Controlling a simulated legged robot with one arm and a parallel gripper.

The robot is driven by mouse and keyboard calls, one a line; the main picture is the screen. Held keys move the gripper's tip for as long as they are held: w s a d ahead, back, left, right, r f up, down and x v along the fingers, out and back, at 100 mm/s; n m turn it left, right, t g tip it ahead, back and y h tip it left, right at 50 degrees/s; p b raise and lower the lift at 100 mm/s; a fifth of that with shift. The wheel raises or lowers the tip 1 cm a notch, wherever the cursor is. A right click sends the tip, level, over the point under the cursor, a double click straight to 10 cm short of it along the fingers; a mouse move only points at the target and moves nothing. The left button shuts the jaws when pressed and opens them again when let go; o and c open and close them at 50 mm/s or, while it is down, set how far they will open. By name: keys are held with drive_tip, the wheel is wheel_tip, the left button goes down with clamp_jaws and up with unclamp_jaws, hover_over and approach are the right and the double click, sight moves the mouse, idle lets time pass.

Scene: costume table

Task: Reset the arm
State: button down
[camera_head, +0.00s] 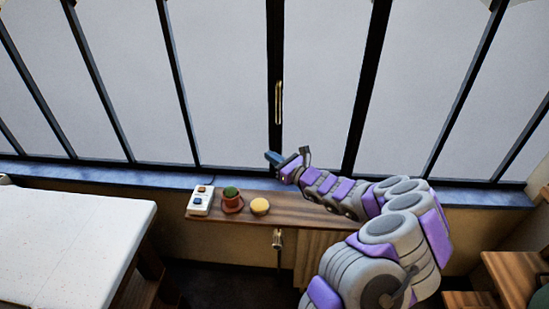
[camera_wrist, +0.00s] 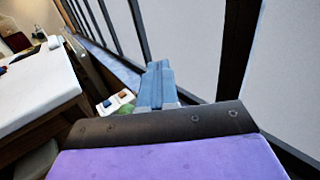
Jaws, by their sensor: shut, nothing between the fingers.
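My arm, grey and purple, reaches from the lower right toward the window in the head view. My gripper (camera_head: 273,158) is shut and empty, with its blue fingers in front of the dark window frame, above the wooden shelf (camera_head: 320,212). In the wrist view the blue fingers (camera_wrist: 156,84) are together and point away from the camera. Nothing is held. The gripper appears apart from the objects on the shelf.
On the shelf are a white box with buttons (camera_head: 200,201), a reddish pot with a green top (camera_head: 232,200) and a yellow round thing (camera_head: 260,206). A white table (camera_head: 70,240) is at left. A barred window (camera_head: 230,80) spans the back. Wooden furniture (camera_head: 518,275) is at lower right.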

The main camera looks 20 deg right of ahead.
drive_tip(key=s+a+r+n+g+y, duration=0.3)
drive_tip(key=a+r+n, duration=0.2)
drive_tip(key=a+r, duration=0.15)
drive_tip(key=s+a+r+n+g+y, duration=0.2)
drive_tip(key=s+a+r+n+y, duration=0.15)
drive_tip(key=a+r+n, duration=0.35)
drive_tip(key=s+a+r+n+g, duration=0.2)
drive_tip(key=s+a+n+g, duration=0.7)
drive_tip(key=s+a, duration=0.7)
drive_tip(key=s+d+f+n+g+h, duration=0.2)
drive_tip(key=s+f+n+h, duration=0.1)
drive_tip(key=s, duration=0.5)
drive_tip(key=s+d+f+n+g+h, duration=0.1)
drive_tip(key=s+d+f+n+h, duration=0.2)
drive_tip(key=s, duration=0.5)
drive_tip(key=s+d+f+n+h, duration=0.3)
drive_tip(key=s+d+h, duration=0.6)
drive_tip(key=s+d, duration=0.3)
drive_tip(key=d, duration=0.3)
drive_tip(key=shift+g, duration=0.3)
